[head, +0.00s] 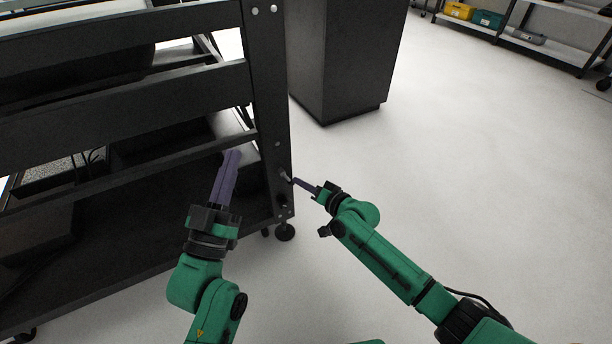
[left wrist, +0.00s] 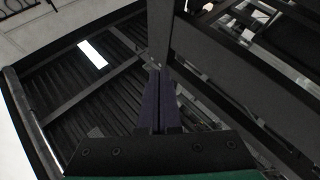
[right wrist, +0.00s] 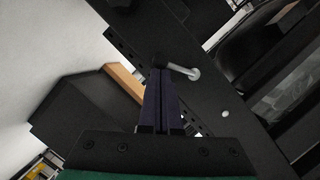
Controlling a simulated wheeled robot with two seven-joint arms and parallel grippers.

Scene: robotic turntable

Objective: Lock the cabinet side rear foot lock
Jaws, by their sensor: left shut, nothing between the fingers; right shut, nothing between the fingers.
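The black cabinet frame (head: 255,110) fills the left of the head view. A short silver lever with a dark pivot (head: 284,176) sits low on its corner post; the lever (right wrist: 185,71) is larger in the right wrist view. My right gripper (head: 296,181) is shut and empty, its tips right by the lever; whether they touch it I cannot tell. My left gripper (head: 233,153) is shut and empty, in front of the frame's lower bars, left of the post. A black caster (head: 285,232) stands below the post. Which part is the foot lock is unclear.
A dark box-shaped cabinet (head: 345,60) stands on the floor behind the post. Shelving (head: 550,50) with yellow and teal bins is at the far right. The pale floor (head: 480,170) is open to the right. Several horizontal bars cross the frame near my left gripper.

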